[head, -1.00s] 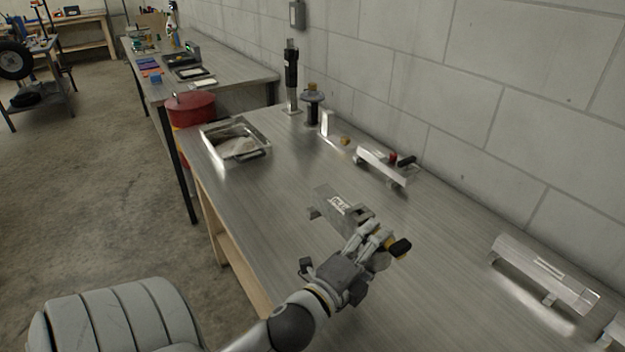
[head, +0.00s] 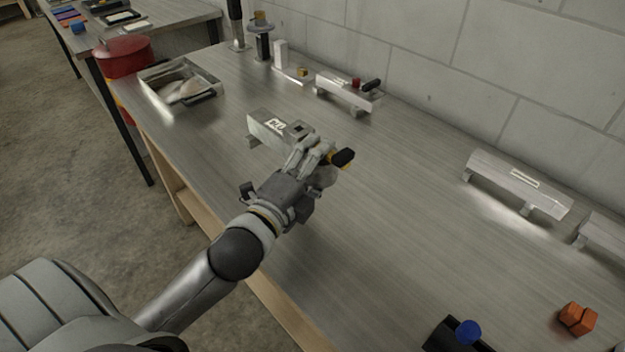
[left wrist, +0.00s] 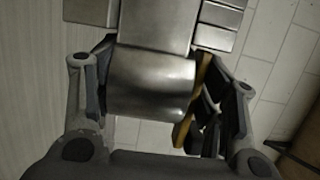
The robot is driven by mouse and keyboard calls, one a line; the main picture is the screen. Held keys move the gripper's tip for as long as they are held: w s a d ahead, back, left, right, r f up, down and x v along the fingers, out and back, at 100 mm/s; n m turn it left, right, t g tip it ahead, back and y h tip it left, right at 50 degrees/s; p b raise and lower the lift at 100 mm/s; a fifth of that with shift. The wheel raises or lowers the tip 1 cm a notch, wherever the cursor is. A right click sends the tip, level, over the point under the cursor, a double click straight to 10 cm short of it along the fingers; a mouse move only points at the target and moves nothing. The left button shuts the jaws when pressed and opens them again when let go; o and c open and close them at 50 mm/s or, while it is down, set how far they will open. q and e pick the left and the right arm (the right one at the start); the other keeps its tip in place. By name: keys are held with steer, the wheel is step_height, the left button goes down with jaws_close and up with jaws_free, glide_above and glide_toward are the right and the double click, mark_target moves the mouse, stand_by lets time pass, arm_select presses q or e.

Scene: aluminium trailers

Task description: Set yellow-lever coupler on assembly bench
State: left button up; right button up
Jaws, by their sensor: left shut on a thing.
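The coupler (head: 270,130) is a grey metal piece with a flat labelled body and a black-and-yellow lever end (head: 343,158). My left gripper (head: 314,160) is shut on it near the lever end, over the assembly bench (head: 390,230). I cannot tell whether the coupler touches the bench top. In the left wrist view the coupler's rounded metal body (left wrist: 150,80) lies between the two fingers, with a yellow strip (left wrist: 183,128) and black parts along its right side. The fingers hide part of the coupler in the head view. My right gripper is out of view.
A metal tray (head: 150,78) stands at the bench's far left. Metal bracket-like pieces stand along the wall side (head: 345,92) and at right (head: 515,185). An orange block (head: 577,318) and a blue knob on a black part (head: 468,331) are at front right. Mid-bench is clear.

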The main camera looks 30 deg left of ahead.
arm_select(q)
steer(key=w+a+f, duration=0.2)
steer(key=w+f, duration=0.1)
steer(key=w+a+f, duration=0.1)
steer(key=shift+w+a+f, duration=0.1)
steer(key=shift+w+f, duration=0.2)
steer(key=shift+w, duration=0.05)
steer(key=shift+w+a+f+b, duration=0.35)
steer(key=shift+w+f, duration=0.15)
steer(key=shift+f, duration=0.15)
step_height(320, 180, down, 3)
steer(key=shift+w+f, duration=0.1)
steer(key=shift+f, duration=0.1)
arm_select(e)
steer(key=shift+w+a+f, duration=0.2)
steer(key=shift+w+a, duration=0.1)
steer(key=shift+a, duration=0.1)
arm_select(q)
steer(key=shift+f, duration=0.15)
steer(key=o, duration=1.3)
steer(key=shift+f, duration=0.15)
steer(key=shift+c, duration=0.2)
steer(key=shift+o, duration=0.4)
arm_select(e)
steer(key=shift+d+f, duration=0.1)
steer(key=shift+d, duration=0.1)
